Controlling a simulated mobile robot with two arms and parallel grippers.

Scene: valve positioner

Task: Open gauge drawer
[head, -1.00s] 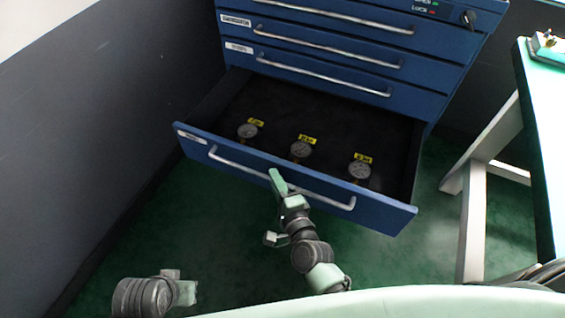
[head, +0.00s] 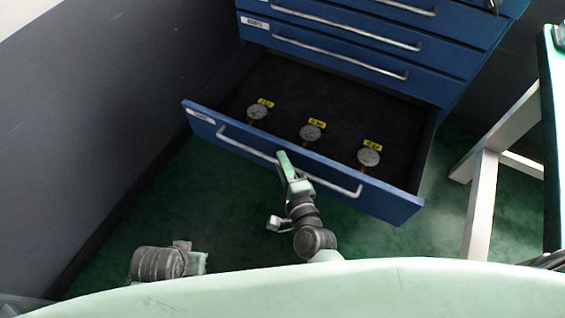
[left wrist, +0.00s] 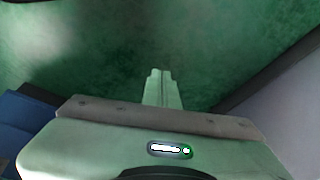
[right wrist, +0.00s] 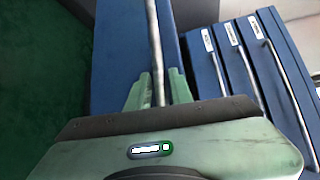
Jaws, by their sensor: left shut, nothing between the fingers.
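The gauge drawer (head: 300,160) is the lowest drawer of a blue cabinet and is pulled well out. Several round gauges with yellow labels, such as the middle gauge (head: 310,133), stand inside. The drawer has a silver bar handle (head: 335,186) along its front. My right gripper (head: 287,166) is at the middle of this handle. In the right wrist view the handle (right wrist: 153,40) runs between the two fingers of my right gripper (right wrist: 159,85), which are closed around it. My left gripper (left wrist: 159,75) is shut and empty above the green floor, away from the drawer.
Closed upper drawers (head: 360,55) of the cabinet are above the open one. A dark wall (head: 90,120) stands at left. A table with a white leg (head: 482,205) is at right. Green floor (head: 385,240) is free in front of the drawer.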

